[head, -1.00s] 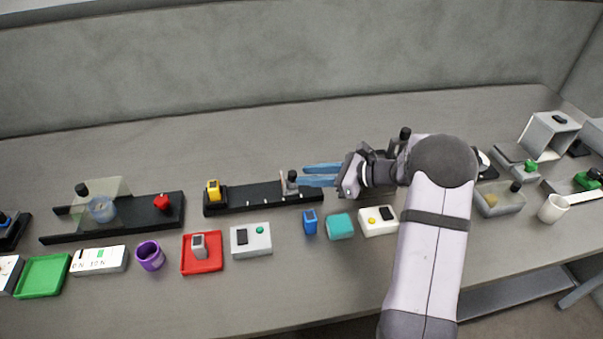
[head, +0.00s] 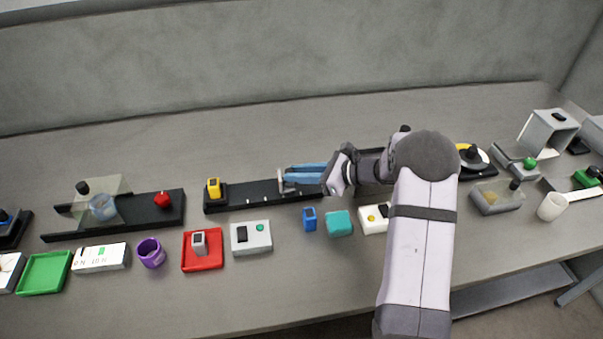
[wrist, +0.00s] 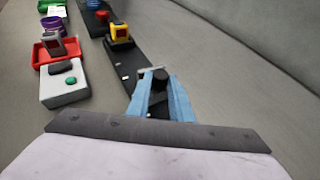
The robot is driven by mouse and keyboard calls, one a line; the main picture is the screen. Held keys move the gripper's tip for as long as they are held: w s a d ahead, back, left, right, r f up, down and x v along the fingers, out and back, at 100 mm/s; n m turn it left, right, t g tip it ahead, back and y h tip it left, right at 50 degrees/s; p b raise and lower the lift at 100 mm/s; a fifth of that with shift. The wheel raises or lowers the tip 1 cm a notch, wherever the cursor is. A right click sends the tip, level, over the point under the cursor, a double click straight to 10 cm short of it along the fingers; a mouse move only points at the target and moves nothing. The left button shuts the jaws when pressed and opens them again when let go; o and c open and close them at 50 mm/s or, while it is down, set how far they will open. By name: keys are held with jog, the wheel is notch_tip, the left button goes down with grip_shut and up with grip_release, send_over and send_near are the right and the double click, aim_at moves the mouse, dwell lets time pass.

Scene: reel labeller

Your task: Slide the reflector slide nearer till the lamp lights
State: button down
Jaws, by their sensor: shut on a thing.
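The reflector slide (head: 281,182), an upright pale plate with a black knob (wrist: 159,76), sits on a long black rail (head: 250,194). My gripper (head: 287,178) is shut on the slide's knob, its blue fingers on either side; the wrist view shows the knob between the fingertips. In the head view the fingers hide the knob. A yellow sensor block (head: 213,188) with a dark face stands at the rail's left end, apart from the slide. It also shows in the wrist view (wrist: 119,32). I cannot tell which part is the lamp or whether one is lit.
In front of the rail stand a white box (head: 264,242) with a green dome, a red tray (head: 190,262), a blue block (head: 309,219) and a teal block (head: 340,223). The rail between slide and yellow block looks clear. A second black rail (head: 140,222) lies left.

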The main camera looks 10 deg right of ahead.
aim_at(284, 189)
jog(key=a+b, duration=0.1)
jog(key=a, duration=0.3)
jog(key=shift+a, duration=0.1)
jog(key=c, duration=1.8)
grip_release()
jog(key=shift+c, duration=0.2)
jog(key=b+v, duration=0.1)
jog(key=v, duration=0.6)
jog(key=shift+s, duration=0.1)
